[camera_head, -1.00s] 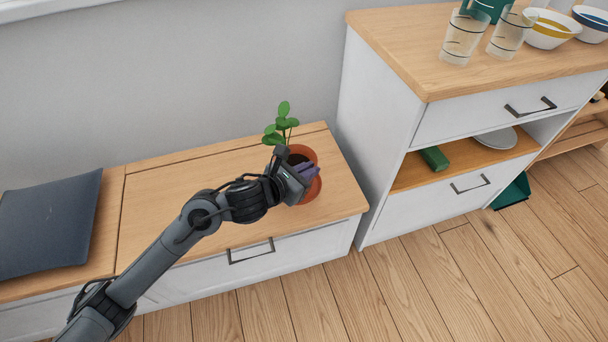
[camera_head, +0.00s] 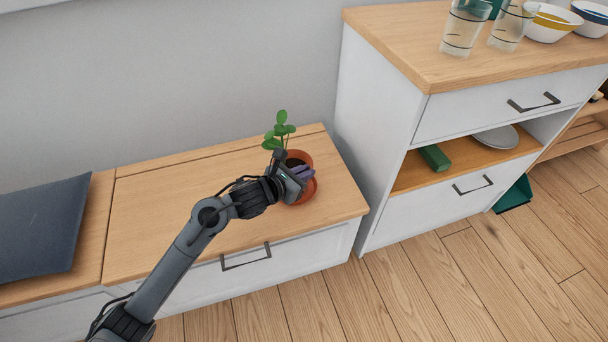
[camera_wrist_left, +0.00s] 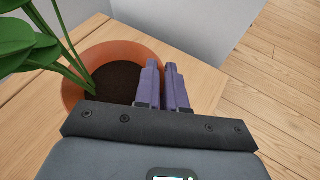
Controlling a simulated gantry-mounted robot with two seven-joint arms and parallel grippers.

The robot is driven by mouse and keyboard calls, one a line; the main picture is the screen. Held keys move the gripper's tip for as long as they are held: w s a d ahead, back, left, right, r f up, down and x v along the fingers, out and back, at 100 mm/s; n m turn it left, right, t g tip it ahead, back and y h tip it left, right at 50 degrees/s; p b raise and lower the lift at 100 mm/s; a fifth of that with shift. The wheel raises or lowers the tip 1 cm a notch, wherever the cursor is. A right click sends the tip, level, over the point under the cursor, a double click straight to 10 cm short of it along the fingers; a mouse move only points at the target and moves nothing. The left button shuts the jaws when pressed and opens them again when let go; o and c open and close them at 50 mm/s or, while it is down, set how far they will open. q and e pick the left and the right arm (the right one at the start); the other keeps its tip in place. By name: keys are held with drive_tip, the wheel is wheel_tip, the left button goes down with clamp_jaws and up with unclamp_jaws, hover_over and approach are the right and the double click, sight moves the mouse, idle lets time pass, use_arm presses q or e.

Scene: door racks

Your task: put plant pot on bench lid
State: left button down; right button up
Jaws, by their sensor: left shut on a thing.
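The plant pot (camera_head: 303,156) is terracotta orange with dark soil and a green leafy plant (camera_head: 278,131). It is at the right end of the wooden bench lid (camera_head: 165,205), upright or nearly so. I cannot tell whether its base touches the lid. My left gripper (camera_head: 304,172) is shut on the pot's wall at its right side. In the left wrist view the purple fingers (camera_wrist_left: 166,85) are close together at the rim of the pot (camera_wrist_left: 112,50), with stems and leaves to the left. My right gripper is not in view.
A dark cushion (camera_head: 40,230) lies on the bench at left. A taller white cabinet (camera_head: 385,120) stands just right of the lid, with glasses (camera_head: 463,28) and bowls (camera_head: 551,24) on top. A green box (camera_head: 434,157) is on its shelf. The lid's middle is clear.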

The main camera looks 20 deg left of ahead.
use_arm(q)
drive_tip(key=shift+w+r, duration=0.1)
drive_tip(key=shift+r, duration=0.1)
drive_tip(key=shift+f, duration=0.15)
drive_tip(key=c, duration=1.2)
unclamp_jaws()
drive_tip(key=shift+f, duration=0.1)
